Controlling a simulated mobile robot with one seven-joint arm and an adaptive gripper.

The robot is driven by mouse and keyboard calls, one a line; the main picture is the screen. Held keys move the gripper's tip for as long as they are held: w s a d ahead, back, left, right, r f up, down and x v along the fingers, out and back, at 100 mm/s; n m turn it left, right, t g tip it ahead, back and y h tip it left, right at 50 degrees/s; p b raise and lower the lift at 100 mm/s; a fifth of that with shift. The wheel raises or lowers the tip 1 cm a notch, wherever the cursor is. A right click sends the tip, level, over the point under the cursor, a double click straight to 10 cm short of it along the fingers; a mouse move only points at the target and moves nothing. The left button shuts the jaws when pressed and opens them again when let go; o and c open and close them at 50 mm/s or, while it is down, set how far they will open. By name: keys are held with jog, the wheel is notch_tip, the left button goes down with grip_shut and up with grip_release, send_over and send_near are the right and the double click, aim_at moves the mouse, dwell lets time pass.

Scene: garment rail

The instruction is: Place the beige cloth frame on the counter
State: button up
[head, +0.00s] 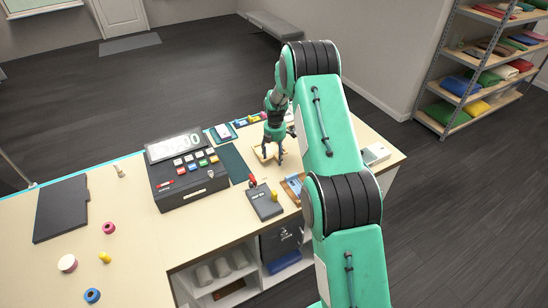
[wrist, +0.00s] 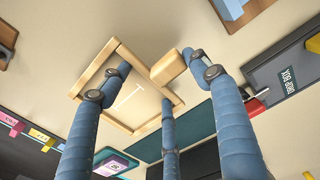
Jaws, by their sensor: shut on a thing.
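The beige cloth frame (head: 266,152) has a pale wooden border and a beige middle with a thin white mark. In the wrist view the frame (wrist: 125,88) lies among my fingers, with a short wooden block (wrist: 168,67) at one edge. My gripper (head: 269,146) points down at the frame over the far right part of the counter (head: 150,230). The fingers (wrist: 160,90) are closed around the block and frame edge. The frame looks at or very near the counter top; I cannot tell whether it touches. My fingers hide parts of its border.
A cash register (head: 186,170) stands left of the frame, with a dark green mat (head: 234,164) between. A grey drop box (head: 264,203) is in front. Small coloured items (head: 240,124) line the back edge. A white box (head: 375,154) is at the right end.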

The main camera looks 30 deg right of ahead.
jog(key=shift+w+d+f, duration=0.1)
jog(key=shift+w+d, duration=0.1)
jog(key=shift+w, duration=0.4)
jog(key=shift+w+d, duration=0.15)
jog(key=shift+w, duration=0.4)
jog(key=shift+f+p, duration=0.35)
jog(key=shift+f, duration=1.4)
jog(key=shift+f, duration=0.15)
jog(key=o, duration=1.2)
jog(key=shift+o, duration=0.2)
notch_tip(320, 180, up, 12)
jog(key=b, duration=0.1)
jog(key=shift+r, duration=0.2)
